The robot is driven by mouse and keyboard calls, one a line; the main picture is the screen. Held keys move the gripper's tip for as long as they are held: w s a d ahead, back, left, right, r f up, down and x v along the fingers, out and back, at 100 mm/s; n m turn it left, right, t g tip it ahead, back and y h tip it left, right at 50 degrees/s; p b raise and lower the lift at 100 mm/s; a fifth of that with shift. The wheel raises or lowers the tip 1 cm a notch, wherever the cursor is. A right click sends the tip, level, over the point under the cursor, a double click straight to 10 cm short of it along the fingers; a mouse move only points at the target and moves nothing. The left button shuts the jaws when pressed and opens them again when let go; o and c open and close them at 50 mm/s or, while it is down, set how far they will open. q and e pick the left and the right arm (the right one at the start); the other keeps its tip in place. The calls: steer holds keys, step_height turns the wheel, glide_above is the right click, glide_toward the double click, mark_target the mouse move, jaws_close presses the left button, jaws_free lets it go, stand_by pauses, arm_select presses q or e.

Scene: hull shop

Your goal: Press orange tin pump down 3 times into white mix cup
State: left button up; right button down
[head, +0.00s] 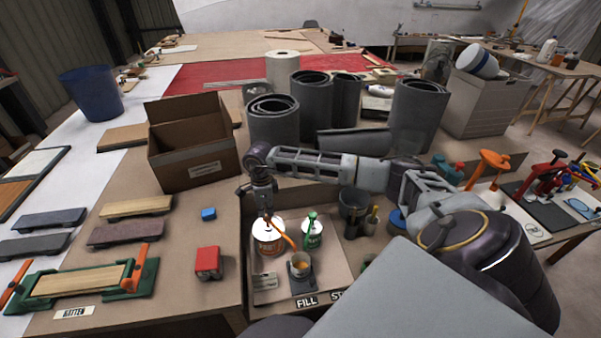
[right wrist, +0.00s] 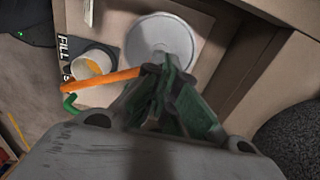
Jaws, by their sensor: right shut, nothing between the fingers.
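The orange tin (head: 268,243) is a white tin with an orange band and an orange pump spout (head: 284,234). The spout also shows in the right wrist view (right wrist: 105,80), reaching over the mix cup. The mix cup (head: 301,268) stands on a dark square pad, with some orange material inside; it also shows in the right wrist view (right wrist: 83,69). My right gripper (head: 266,212) points down, shut, right over the pump head. Its fingertips (right wrist: 166,66) hide the head, so I cannot tell whether they touch it. My left gripper is not in view.
A tin with a green pump (head: 312,229) stands right beside the orange tin. A dark pot (head: 353,205) and brushes stand further right. An open cardboard box (head: 195,160) stands behind.

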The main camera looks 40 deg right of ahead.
steer(key=shift+f+b, duration=0.8)
steer(key=shift+f, duration=0.4)
steer(key=shift+r, duration=0.1)
steer(key=shift+r+p, duration=0.35)
steer(key=shift+r, duration=0.1)
steer(key=shift+r+p, duration=0.6)
steer(key=shift+r, duration=0.65)
steer(key=shift+f+b, duration=0.6)
steer(key=shift+f, duration=0.2)
